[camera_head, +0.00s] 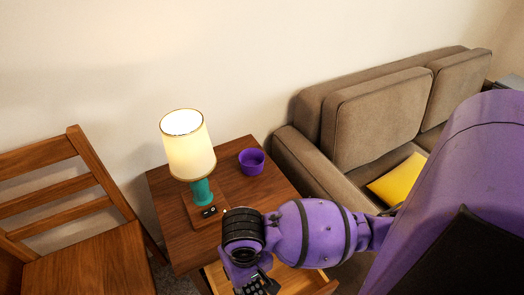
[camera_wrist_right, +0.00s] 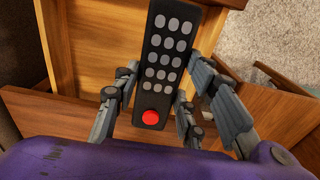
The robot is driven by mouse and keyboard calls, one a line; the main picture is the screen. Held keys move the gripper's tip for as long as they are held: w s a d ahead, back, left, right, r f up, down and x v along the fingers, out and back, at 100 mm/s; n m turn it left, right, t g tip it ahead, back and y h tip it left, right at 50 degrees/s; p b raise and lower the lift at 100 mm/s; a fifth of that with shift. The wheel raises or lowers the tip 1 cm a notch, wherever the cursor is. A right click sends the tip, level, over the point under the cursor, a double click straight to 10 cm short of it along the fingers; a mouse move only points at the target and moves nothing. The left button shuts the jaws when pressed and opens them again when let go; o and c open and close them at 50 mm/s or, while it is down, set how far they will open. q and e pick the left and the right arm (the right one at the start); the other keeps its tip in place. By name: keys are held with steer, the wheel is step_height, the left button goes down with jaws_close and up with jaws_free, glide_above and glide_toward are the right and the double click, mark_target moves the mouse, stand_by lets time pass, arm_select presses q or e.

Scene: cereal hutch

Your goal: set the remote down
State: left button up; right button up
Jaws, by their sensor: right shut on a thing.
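The remote (camera_wrist_right: 167,62) is black with rows of grey buttons and one red button. In the right wrist view it lies lengthwise between the fingers of my right gripper (camera_wrist_right: 150,112), which is shut on it near its red-button end. Behind it is the open wooden drawer (camera_wrist_right: 105,60) of the side table. I cannot tell whether the remote touches the drawer floor. In the head view my right gripper (camera_head: 256,284) is at the bottom edge, in front of the table and by the drawer (camera_head: 290,280), partly cut off. My left gripper is not in view.
The side table (camera_head: 228,170) bears a lit lamp (camera_head: 190,150) with a small black item (camera_head: 209,211) at its base, and a purple bowl (camera_head: 251,161). A wooden chair (camera_head: 90,265) stands at left. A sofa (camera_head: 375,120) with a yellow cushion (camera_head: 397,178) stands at right.

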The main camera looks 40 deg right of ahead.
step_height(320, 180, down, 13)
steer(key=b, duration=0.3)
steer(key=shift+b, duration=0.35)
steer(key=d, duration=0.1)
steer(key=w+d, duration=0.1)
steer(key=d, duration=0.1)
steer(key=shift+w, duration=0.3)
steer(key=shift+w+d+r, duration=0.1)
steer(key=shift+w+d, duration=0.15)
steer(key=shift+d, duration=0.2)
steer(key=d, duration=0.1)
steer(key=w+d, duration=0.1)
steer(key=d+b, duration=0.1)
steer(key=shift+w+d, duration=0.2)
steer(key=shift+w, duration=0.2)
steer(key=shift+s+a+f+b, duration=0.1)
steer(key=shift+f+b, duration=0.2)
steer(key=shift+f, duration=0.4)
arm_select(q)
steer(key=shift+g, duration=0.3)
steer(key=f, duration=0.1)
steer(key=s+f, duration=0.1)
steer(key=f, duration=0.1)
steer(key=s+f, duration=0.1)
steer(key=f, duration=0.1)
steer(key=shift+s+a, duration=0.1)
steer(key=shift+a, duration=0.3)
arm_select(e)
steer(key=shift+r, duration=0.1)
